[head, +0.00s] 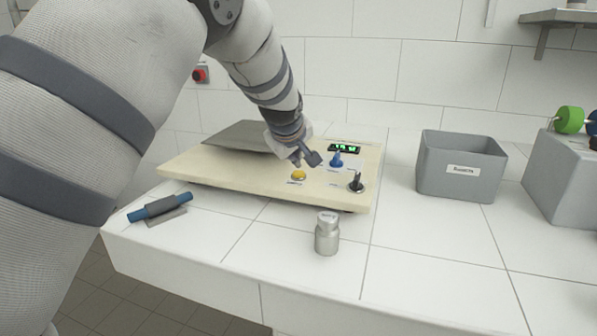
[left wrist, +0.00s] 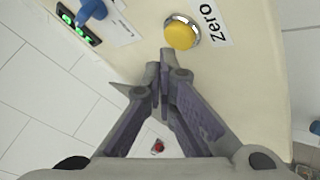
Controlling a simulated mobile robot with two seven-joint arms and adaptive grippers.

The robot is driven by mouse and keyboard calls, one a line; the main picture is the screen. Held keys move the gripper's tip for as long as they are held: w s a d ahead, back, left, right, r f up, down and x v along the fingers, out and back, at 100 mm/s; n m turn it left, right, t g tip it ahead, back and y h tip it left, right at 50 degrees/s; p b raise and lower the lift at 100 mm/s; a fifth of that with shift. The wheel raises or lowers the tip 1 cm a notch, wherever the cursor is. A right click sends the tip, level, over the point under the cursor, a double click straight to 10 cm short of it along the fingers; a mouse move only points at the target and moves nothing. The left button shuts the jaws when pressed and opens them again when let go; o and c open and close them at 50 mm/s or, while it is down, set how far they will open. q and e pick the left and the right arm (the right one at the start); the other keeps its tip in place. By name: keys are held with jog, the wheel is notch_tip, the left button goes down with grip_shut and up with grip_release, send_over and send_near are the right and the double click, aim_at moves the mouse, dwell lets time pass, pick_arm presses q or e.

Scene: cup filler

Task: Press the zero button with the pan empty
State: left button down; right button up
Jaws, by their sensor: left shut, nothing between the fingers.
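The yellow zero button (head: 298,175) sits in a metal ring on the cream scale panel (head: 240,189). In the left wrist view the button (left wrist: 181,34) has the label "Zero" beside it. My left gripper (head: 307,158) is shut and empty. Its tips (left wrist: 166,66) are just short of the button in the left wrist view, and in the head view they are above and slightly right of it. The grey pan (head: 238,137) at the panel's back left shows nothing on it, though my arm covers part of it. The green display (head: 345,148) is lit, its digits unclear. My right gripper is out of view.
A blue knob (head: 336,160) and a dark knob (head: 356,182) stand on the panel's right. A metal weight (head: 327,233) stands on the tiled counter in front. A blue-ended roller-like tool (head: 158,207) lies left. A grey labelled bin (head: 460,168) stands right.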

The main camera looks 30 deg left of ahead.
aim_at(295, 172)
pick_arm(q)
jog(key=shift+f, duration=0.35)
jog(key=shift+f, duration=0.4)
dwell(0.3)
jog(key=shift+r, duration=0.8)
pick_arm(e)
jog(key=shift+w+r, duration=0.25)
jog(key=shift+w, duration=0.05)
pick_arm(q)
notch_tip(295, 172, up, 5)
jog(key=shift+f+p, duration=0.2)
jog(key=shift+p, duration=0.4)
jog(key=shift+r, duration=0.7)
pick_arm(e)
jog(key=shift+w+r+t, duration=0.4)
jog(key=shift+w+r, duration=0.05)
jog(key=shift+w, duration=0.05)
